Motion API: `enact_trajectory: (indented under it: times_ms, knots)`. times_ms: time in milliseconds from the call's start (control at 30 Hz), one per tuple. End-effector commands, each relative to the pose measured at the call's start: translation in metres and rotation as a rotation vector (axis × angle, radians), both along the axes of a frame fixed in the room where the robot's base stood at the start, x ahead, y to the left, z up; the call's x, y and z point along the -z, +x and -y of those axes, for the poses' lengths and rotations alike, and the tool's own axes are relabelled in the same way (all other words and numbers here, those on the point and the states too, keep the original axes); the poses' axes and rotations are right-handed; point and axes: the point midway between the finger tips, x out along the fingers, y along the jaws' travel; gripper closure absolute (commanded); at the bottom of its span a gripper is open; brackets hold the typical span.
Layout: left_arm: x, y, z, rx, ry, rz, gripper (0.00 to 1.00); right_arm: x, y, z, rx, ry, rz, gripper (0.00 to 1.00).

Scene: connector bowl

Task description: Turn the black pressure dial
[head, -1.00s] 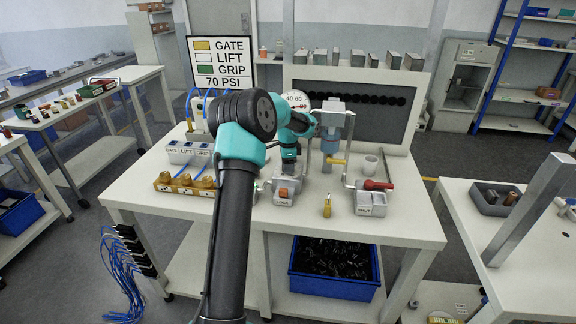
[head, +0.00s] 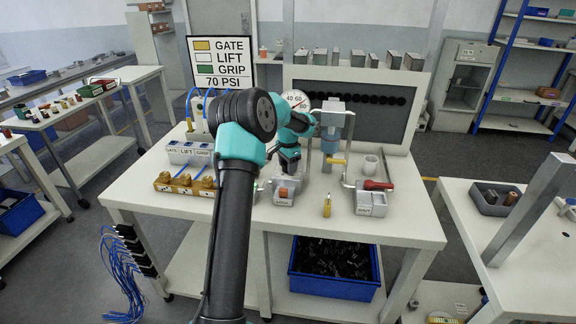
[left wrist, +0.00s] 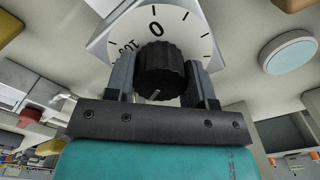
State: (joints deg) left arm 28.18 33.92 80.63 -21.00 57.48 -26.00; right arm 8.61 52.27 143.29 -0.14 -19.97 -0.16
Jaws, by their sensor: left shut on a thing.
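The black pressure dial (left wrist: 160,68) shows in the left wrist view between my left gripper's fingers (left wrist: 160,82). The gripper is shut on its ribbed side. Behind the dial is a white scale plate (left wrist: 180,22) with tick marks, a 0 and a 100. A small pale mark shows low on the dial. In the head view my left gripper (head: 289,165) points down over the table near its middle, and the dial is hidden there. A round white gauge (head: 295,99) with 40, 60 and 80 stands behind my arm, partly covered. My right gripper is not in view.
A sign (head: 220,62) reads GATE, LIFT, GRIP and 70 PSI. Labelled blocks (head: 188,153) and brass fittings (head: 184,184) are left of my arm.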

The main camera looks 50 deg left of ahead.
Motion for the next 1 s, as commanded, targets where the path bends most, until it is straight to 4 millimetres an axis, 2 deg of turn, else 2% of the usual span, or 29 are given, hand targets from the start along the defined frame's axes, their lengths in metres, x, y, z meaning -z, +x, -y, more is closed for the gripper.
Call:
enact_trajectory:
  times_ms: [433, 467, 700, 1000]
  knots:
    - [-0.0006, 0.0000, -0.0001, -0.019, 0.001, 0.000, 0.74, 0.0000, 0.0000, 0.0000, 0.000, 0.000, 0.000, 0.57]
    - [-0.0006, 0.0000, -0.0001, -0.019, 0.001, 0.000, 0.49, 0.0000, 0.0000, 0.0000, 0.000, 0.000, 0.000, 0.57]
    - [-0.0003, 0.0000, -0.0001, -0.018, 0.000, 0.000, 0.26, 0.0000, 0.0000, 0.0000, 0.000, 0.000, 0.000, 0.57]
    - [-0.0016, 0.0001, -0.0001, -0.018, 0.000, 0.000, 0.25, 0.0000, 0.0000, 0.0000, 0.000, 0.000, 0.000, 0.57]
